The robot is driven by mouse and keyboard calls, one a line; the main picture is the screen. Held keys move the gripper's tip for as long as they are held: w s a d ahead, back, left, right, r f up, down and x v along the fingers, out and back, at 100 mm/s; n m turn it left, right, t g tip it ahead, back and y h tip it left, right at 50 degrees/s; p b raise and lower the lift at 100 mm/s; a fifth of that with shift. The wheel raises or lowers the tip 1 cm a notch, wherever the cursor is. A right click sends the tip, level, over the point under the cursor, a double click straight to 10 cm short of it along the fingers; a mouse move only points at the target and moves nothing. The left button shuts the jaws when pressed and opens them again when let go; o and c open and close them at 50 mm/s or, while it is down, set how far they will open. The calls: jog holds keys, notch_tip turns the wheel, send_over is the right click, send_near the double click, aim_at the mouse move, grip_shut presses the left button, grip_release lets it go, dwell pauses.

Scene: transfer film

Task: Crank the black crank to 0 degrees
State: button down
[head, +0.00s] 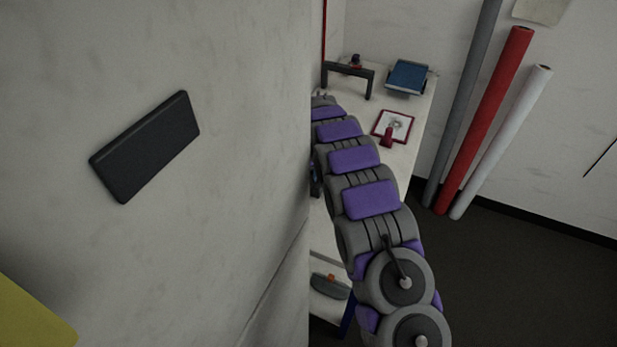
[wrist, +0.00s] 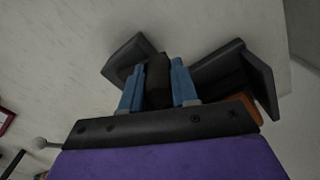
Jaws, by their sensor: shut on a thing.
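In the wrist view, the two blue fingers of my gripper (wrist: 158,90) are on either side of a dark upright handle piece, which appears to be part of the black crank (wrist: 157,72). The fingers are closed on it. Other dark angular parts show to the left and right of the fingers, and I cannot tell how they join the handle. The crank's angle cannot be read from these views. In the head view, my arm reaches away along the bench, and its links and the wall edge hide my gripper.
A white bench (head: 424,110) runs along the wall. On it are a black bracket-like frame (head: 348,70), a blue flat-topped device (head: 407,77) and a red-framed screen (head: 393,125). Grey, red (head: 485,120) and white rolls lean at right. A wall stands close at left.

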jog(key=m+p, duration=0.1)
jog(key=w+a+m+p, duration=0.1)
jog(key=m, duration=0.1)
jog(key=shift+r, duration=0.1)
jog(key=m, duration=0.1)
jog(key=w+m+p, duration=0.1)
jog(key=m, duration=0.3)
jog(key=shift+w+a+p, duration=0.35)
jog(key=shift+a+p, duration=0.05)
jog(key=m, duration=0.1)
jog(key=w+m+p, duration=0.1)
jog(key=m, duration=0.2)
jog(key=shift+w, duration=0.35)
jog(key=shift+w+d+m+p, duration=0.1)
jog(key=shift+w+m+p, duration=0.2)
jog(key=shift+m, duration=0.55)
jog(key=shift+w+m+p, duration=0.2)
jog(key=shift+m+p, duration=0.15)
jog(key=shift+m, duration=0.5)
jog(key=shift+w, duration=0.1)
jog(key=c, duration=0.9)
grip_release()
jog(key=shift+o, duration=0.2)
